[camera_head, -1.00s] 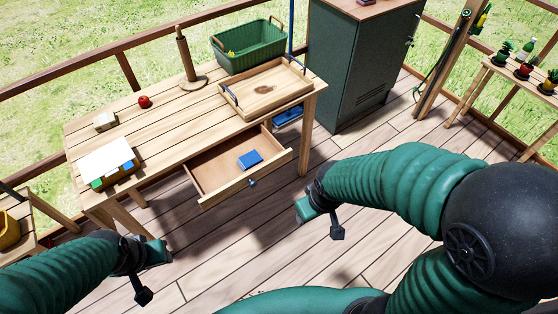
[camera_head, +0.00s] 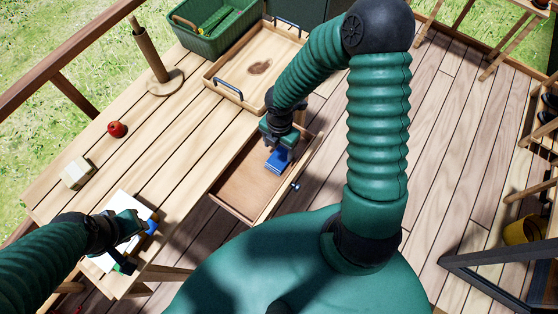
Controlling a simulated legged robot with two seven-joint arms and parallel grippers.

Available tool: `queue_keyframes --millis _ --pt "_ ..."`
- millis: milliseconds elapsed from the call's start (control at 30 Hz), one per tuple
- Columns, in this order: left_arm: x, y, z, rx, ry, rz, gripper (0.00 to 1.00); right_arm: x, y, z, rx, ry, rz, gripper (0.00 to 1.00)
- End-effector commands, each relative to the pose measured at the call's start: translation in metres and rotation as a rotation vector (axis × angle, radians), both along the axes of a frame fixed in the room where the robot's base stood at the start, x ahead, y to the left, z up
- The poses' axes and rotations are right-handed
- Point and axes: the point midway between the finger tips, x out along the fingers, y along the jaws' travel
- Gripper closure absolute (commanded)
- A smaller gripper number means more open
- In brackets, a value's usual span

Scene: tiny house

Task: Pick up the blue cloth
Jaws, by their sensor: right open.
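The blue cloth (camera_head: 277,162) is a small folded blue block lying in the open wooden drawer (camera_head: 240,183) under the table, near the drawer's right end. My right gripper (camera_head: 279,150) is over the drawer, directly above the cloth, pointing down and open. It hides part of the cloth, and I cannot tell whether its fingers touch it. My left gripper (camera_head: 138,222) is over the white paper at the table's near left end. I cannot make out its fingers clearly.
The wooden table (camera_head: 190,130) bears a tray (camera_head: 225,90), a green basket (camera_head: 205,42), a paper-towel stand (camera_head: 163,80), a red apple (camera_head: 116,129), a pale block (camera_head: 76,172) and white paper (camera_head: 103,262). The deck floor at right is mostly clear.

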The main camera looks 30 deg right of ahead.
Motion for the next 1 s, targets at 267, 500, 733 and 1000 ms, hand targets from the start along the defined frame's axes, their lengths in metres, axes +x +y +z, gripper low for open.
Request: queue_keyframes --millis 267,500,733,1000 --pt "0.0 0.0 -0.017 0.0 -0.001 0.0 0.64 -0.001 0.004 -0.034 -0.007 0.004 0.003 0.31" --pt "0.0 0.0 -0.026 0.0 0.0 0.001 0.64 -0.001 0.001 -0.06 -0.006 0.002 0.002 0.31" --pt "0.0 0.0 -0.025 0.0 -0.001 0.0 0.64 -0.002 0.001 -0.058 -0.006 0.001 0.001 0.44" --pt "0.0 0.0 -0.025 0.0 -0.001 0.0 0.64 -0.001 0.001 -0.059 -0.006 0.003 0.001 0.79"
